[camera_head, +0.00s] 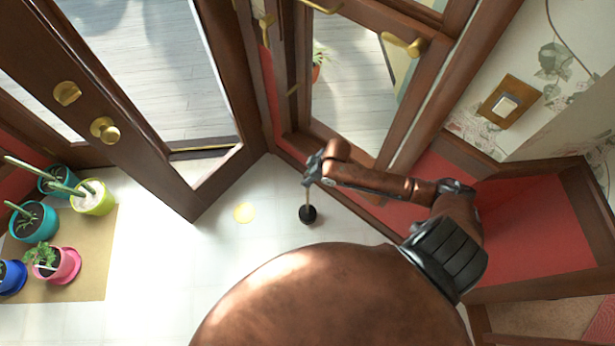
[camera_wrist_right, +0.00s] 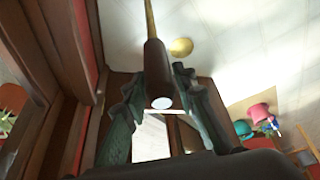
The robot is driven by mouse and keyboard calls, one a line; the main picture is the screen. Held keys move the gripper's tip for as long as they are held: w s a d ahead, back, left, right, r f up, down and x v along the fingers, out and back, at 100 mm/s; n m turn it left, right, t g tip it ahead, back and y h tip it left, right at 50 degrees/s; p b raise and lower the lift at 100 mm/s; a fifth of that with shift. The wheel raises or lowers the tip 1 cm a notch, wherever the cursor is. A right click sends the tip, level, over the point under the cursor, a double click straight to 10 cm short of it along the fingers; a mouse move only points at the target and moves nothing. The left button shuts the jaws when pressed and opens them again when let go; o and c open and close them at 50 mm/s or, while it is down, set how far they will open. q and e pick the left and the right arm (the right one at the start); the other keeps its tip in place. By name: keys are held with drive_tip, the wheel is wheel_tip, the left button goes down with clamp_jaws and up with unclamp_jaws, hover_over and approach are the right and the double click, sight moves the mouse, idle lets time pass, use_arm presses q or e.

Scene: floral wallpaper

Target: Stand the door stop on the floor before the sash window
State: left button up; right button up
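The door stop has a dark round foot (camera_head: 308,214) and a thin brass-coloured stem. It hangs below my right gripper (camera_head: 314,168) over the pale tiled floor, near the glazed wooden frames. In the right wrist view its dark brown handle (camera_wrist_right: 157,72) with a light end sits between the two fingers of my right gripper (camera_wrist_right: 158,88), which is shut on it. I cannot tell whether the foot touches the floor. A glazed frame with brass fittings, apparently the sash window (camera_head: 350,95), stands just behind the gripper. My left gripper is not in view.
A glazed door with brass knobs (camera_head: 104,130) stands at left. Potted plants (camera_head: 38,222) stand on and around a tan mat (camera_head: 92,285). A red-panelled wooden structure (camera_head: 535,225) is at right.

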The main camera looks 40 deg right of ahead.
drive_tip(key=o, duration=0.4)
drive_tip(key=shift+r, duration=0.1)
drive_tip(key=shift+r, duration=0.25)
drive_tip(key=shift+p+v, duration=0.7)
drive_tip(key=shift+v, duration=0.5)
use_arm(q)
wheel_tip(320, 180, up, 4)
drive_tip(key=p, duration=0.3)
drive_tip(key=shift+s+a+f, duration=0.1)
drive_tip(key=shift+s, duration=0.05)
use_arm(e)
drive_tip(key=v, duration=0.9)
drive_tip(key=shift+c, duration=0.3)
